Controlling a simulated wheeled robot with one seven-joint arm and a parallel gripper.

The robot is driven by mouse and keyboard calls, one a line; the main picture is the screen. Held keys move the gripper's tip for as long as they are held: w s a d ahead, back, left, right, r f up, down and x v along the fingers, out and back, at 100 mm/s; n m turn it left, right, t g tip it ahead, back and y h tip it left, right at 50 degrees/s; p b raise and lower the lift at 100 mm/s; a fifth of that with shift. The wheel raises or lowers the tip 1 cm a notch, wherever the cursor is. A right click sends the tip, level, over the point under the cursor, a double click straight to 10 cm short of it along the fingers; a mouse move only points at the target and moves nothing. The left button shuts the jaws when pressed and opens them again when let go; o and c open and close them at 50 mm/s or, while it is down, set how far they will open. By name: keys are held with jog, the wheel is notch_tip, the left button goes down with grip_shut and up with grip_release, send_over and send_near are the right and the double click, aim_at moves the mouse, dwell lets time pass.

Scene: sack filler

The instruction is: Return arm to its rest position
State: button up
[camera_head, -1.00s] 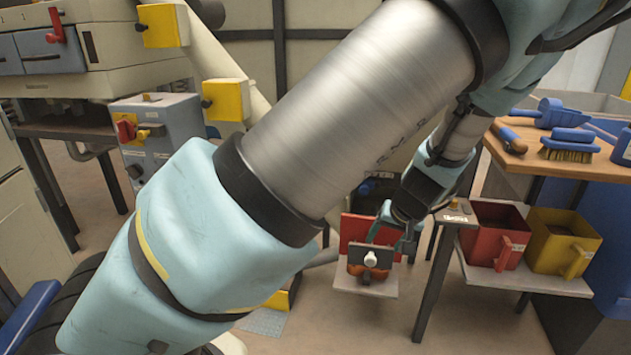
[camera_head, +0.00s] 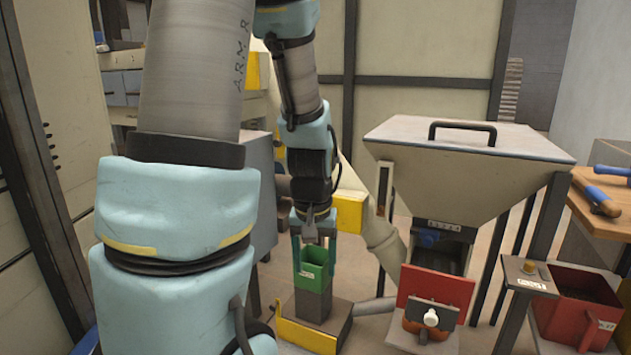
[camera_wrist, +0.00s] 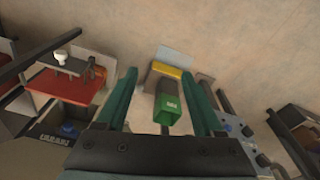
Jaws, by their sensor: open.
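My arm hangs down in the middle of the head view, with my gripper (camera_head: 314,258) at its lower end. The gripper points down with its two green fingers apart. It is right at or just above a small green box (camera_head: 314,280) that stands on a grey block. In the wrist view, my gripper (camera_wrist: 160,76) shows its fingers spread wide, and the green box (camera_wrist: 178,108) appears between them, apart from both. I cannot tell how far below the fingertips it lies. The upper arm hides part of the scene to the left.
A large hopper (camera_head: 470,138) stands to the right, with a red plate (camera_head: 436,288) below it. A red bin (camera_head: 575,310) stands at the far right, beside a small stand (camera_head: 526,275). A yellow bracket (camera_head: 305,335) lies low in front of the green box.

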jog(key=s+a+r, duration=0.3)
jog(key=a, duration=0.4)
notch_tip(320, 180, up, 17)
jog(key=p, duration=1.7)
jog(key=shift+w+d+n, duration=0.15)
jog(key=shift+d+n, duration=0.05)
jog(key=shift+n, duration=0.1)
jog(key=shift+f, duration=0.1)
